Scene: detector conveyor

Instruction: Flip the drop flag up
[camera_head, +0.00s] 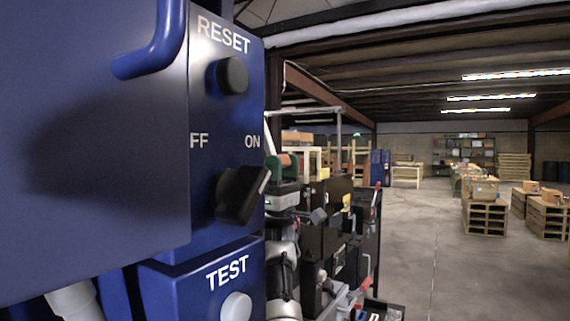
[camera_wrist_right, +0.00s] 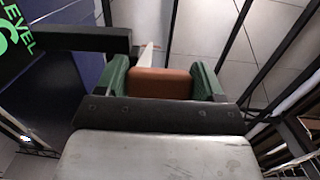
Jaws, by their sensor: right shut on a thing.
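My right gripper (camera_head: 284,166) is just right of the blue panel, partly hidden by its edge. In the right wrist view its green-padded fingers (camera_wrist_right: 163,72) are shut on an orange-brown piece (camera_wrist_right: 162,84), which appears to be the drop flag. A pale pointed piece (camera_wrist_right: 147,55) rises just beyond it. The flag's mounting and tilt cannot be made out. My left gripper is not in view.
The blue panel fills the left, with a black RESET button (camera_head: 229,75), a black OFF/ON knob (camera_head: 240,194) and a pale TEST button (camera_head: 236,307). Dark machinery (camera_head: 325,225) stands beyond my right arm. Open floor (camera_head: 430,240) and pallets (camera_head: 484,217) lie right.

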